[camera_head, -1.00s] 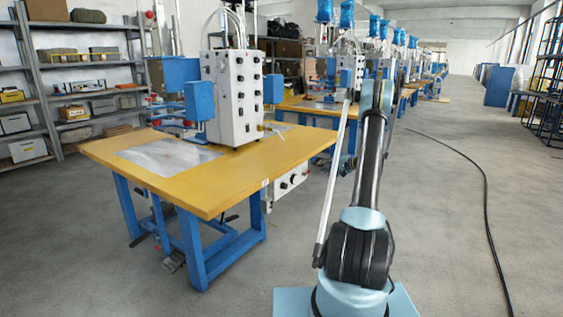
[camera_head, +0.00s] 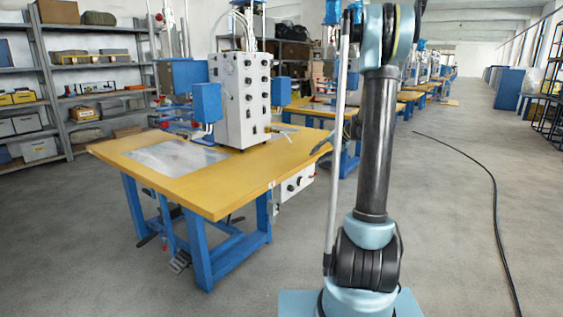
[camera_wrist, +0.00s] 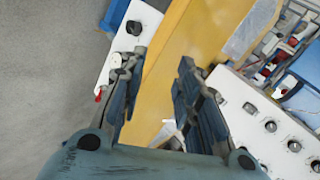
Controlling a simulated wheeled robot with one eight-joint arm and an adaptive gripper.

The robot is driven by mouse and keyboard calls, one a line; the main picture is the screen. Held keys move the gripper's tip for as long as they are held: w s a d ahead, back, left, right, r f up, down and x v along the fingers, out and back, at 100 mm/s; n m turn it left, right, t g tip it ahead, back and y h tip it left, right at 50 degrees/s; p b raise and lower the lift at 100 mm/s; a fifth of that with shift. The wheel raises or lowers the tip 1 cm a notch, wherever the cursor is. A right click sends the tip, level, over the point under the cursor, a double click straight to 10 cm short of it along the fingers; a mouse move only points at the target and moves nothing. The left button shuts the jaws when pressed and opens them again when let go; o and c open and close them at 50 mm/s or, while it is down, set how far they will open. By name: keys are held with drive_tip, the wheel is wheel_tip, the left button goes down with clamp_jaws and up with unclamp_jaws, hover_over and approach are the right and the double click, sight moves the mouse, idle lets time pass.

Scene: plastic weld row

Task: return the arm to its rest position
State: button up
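My arm (camera_head: 376,150) rises from its base at the right of the table in the head view, with its upper link nearly vertical and its elbow at the top edge. My gripper is mostly hidden behind the arm there. In the wrist view my gripper (camera_wrist: 162,90) has its two fingers spread apart, with nothing held between them. The yellow tabletop (camera_wrist: 180,60) shows between and beyond the fingers, below them. I cannot tell how far the fingers are from it.
The yellow worktable (camera_head: 215,195) with a white control box (camera_head: 241,105) stands left of my arm. A switch box (camera_head: 296,186) hangs at its side. Shelves (camera_head: 40,75) line the left wall. A black cable (camera_head: 494,200) lies on the otherwise clear floor at right.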

drive_tip(key=s+a+r+n+g+h, duration=0.1)
drive_tip(key=s+h, duration=0.1)
drive_tip(key=s, duration=1.1)
drive_tip(key=s+a+r+n+g+h, duration=0.1)
drive_tip(key=s+a+h, duration=0.1)
drive_tip(key=s, duration=1.1)
drive_tip(key=s+d+f+h, duration=0.1)
drive_tip(key=s+f, duration=0.2)
drive_tip(key=s, duration=0.3)
drive_tip(key=s+d+f+n+h, duration=0.1)
drive_tip(key=s+d+f, duration=0.1)
drive_tip(key=s, duration=0.5)
drive_tip(key=s+d+f+h, duration=0.2)
drive_tip(key=s+f, duration=0.3)
drive_tip(key=s, duration=0.2)
drive_tip(key=shift+s+n+g, duration=0.2)
drive_tip(key=shift+n+g, duration=0.1)
drive_tip(key=shift+n, duration=0.1)
